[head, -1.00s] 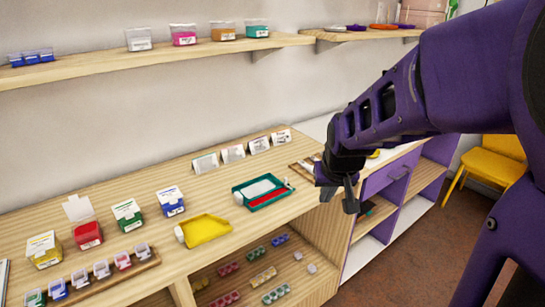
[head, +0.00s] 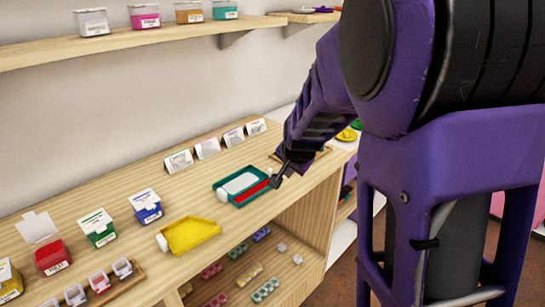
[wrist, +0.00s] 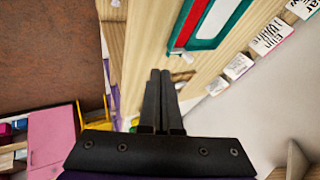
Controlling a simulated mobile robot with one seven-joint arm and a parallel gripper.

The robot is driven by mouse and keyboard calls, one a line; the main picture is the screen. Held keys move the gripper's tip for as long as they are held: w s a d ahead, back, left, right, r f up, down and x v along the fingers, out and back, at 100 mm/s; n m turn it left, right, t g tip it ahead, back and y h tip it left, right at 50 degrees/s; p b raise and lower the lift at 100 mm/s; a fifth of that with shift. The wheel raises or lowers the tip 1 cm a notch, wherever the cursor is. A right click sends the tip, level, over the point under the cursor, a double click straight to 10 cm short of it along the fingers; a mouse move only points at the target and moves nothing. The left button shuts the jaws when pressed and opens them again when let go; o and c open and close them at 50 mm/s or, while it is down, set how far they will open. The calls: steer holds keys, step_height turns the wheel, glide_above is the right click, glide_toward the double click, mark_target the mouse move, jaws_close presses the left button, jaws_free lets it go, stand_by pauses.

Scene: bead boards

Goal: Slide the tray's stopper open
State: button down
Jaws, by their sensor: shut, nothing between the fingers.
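A teal tray (head: 222,197) lies on the wooden counter, with a white panel and a red strip inside. It also shows in the wrist view (wrist: 203,44), cut off by the top edge. A small white piece (wrist: 187,57), possibly its stopper, sits just outside the rim near the red end. My gripper (head: 277,181) is shut and empty beside the tray's right end in the head view. In the wrist view its dark fingertips (wrist: 160,73) are together, apart from the tray. A yellow tray (head: 190,235) with a white knob (head: 162,243) at its left corner lies nearer.
White label cards (head: 208,148) stand behind the teal tray. Lidded bead boxes (head: 98,228) stand to the left, with small jars in a wooden rack (head: 130,280) in front. A shelf (head: 150,43) hangs above. Bare counter lies between the trays.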

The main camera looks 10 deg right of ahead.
mark_target(270, 169)
steer(key=b+x, duration=0.1)
steer(key=x, duration=0.3)
steer(key=shift+f, duration=0.15)
steer(key=w+a, duration=0.2)
steer(key=shift+w+f, duration=0.15)
steer(key=shift+w, duration=0.25)
steer(key=shift+w+a, duration=0.2)
steer(key=shift+w, duration=0.25)
steer(key=shift+w+a+p, duration=0.6)
steer(key=shift+w+p, duration=0.2)
steer(key=shift+p, duration=0.05)
steer(key=shift+w+a, duration=0.25)
steer(key=shift+w, duration=0.15)
steer(key=shift+s, duration=0.1)
